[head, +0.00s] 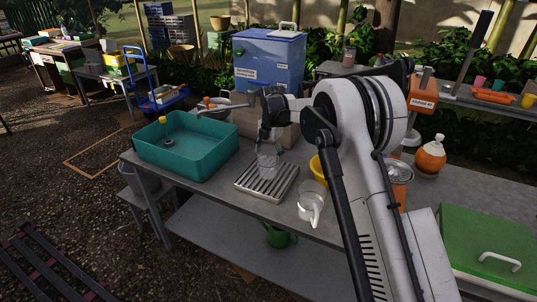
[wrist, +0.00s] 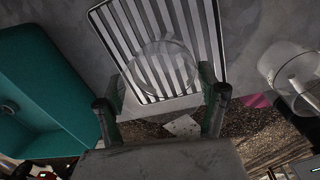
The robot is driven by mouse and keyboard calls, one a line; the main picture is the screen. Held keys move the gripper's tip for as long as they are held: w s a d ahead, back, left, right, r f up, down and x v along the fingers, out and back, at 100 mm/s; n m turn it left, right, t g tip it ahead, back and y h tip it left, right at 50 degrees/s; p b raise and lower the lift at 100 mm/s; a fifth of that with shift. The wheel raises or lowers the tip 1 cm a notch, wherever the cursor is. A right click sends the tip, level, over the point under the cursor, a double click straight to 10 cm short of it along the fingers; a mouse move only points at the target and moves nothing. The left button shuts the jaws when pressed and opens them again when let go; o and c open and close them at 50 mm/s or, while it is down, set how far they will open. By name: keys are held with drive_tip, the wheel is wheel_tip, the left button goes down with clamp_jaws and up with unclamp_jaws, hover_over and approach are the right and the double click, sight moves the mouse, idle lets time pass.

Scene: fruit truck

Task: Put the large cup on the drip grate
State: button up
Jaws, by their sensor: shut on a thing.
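A clear cup (head: 268,164) is between the fingers of my gripper (head: 270,146), upright over the metal drip grate (head: 283,190). In the wrist view my gripper (wrist: 161,88) has a finger on each side of the round, see-through cup (wrist: 160,68), with the slats of the drip grate (wrist: 218,20) showing through and around it. I cannot tell whether the cup's base touches the slats. A clear jug with a handle (head: 312,203) stands on the table just right of the grate; it also shows at the right of the wrist view (wrist: 290,75).
A teal basin (head: 185,150) with a tap stands left of the grate. A blue cooler (head: 270,65) is behind. A yellow bowl (head: 318,168) is to the right, partly hidden by my arm. The grey table's front edge is close to the grate.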

drive_tip(key=o, duration=0.5)
drive_tip(key=shift+f, duration=0.15)
drive_tip(key=o, duration=0.5)
drive_tip(key=shift+c, duration=0.2)
